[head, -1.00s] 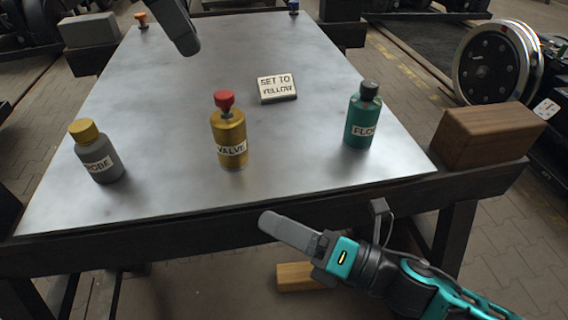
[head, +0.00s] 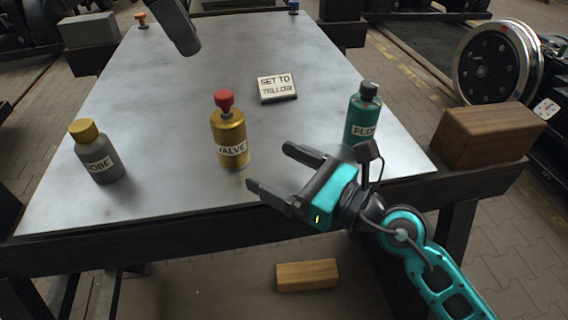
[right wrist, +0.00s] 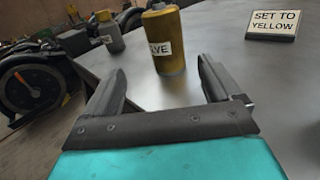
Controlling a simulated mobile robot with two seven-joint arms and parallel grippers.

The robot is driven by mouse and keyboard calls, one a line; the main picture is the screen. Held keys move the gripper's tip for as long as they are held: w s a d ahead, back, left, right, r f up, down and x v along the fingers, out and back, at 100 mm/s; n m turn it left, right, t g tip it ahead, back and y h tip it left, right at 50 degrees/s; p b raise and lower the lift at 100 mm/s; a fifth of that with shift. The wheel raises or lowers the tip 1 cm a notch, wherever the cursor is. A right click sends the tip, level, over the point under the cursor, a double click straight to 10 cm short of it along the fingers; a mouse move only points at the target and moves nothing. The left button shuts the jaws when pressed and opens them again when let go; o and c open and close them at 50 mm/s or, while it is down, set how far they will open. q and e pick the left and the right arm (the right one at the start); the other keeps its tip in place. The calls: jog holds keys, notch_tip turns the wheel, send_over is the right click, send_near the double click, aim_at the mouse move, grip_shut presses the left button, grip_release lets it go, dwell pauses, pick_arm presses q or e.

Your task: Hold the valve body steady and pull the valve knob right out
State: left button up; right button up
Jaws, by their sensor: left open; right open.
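The valve body (head: 230,138) is a gold cylinder labelled VALVE, upright near the front middle of the table. Its red valve knob (head: 224,99) sits on top on a short stem. The body also shows in the right wrist view (right wrist: 165,45), where the knob is outside the frame. My right gripper (head: 268,167) is open and empty, over the table's front edge, right of and nearer than the valve. In its wrist view the body stands beyond and between the fingers, apart from them. My left gripper (head: 187,45) is open, high at the top, away from the valve, partly cut off.
A grey PROBE bottle (head: 98,157) with a yellow cap stands left. A teal FLOW bottle (head: 361,117) stands right, partly behind my right gripper. A SET TO YELLOW sign (head: 277,88) lies behind the valve. A wooden block (head: 487,137) sits at the right edge.

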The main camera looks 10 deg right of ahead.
aim_at(224, 136)
jog(key=shift+w+d, duration=0.1)
jog(key=shift+w, duration=0.3)
jog(key=x, duration=1.2)
jog(key=shift+w, duration=0.3)
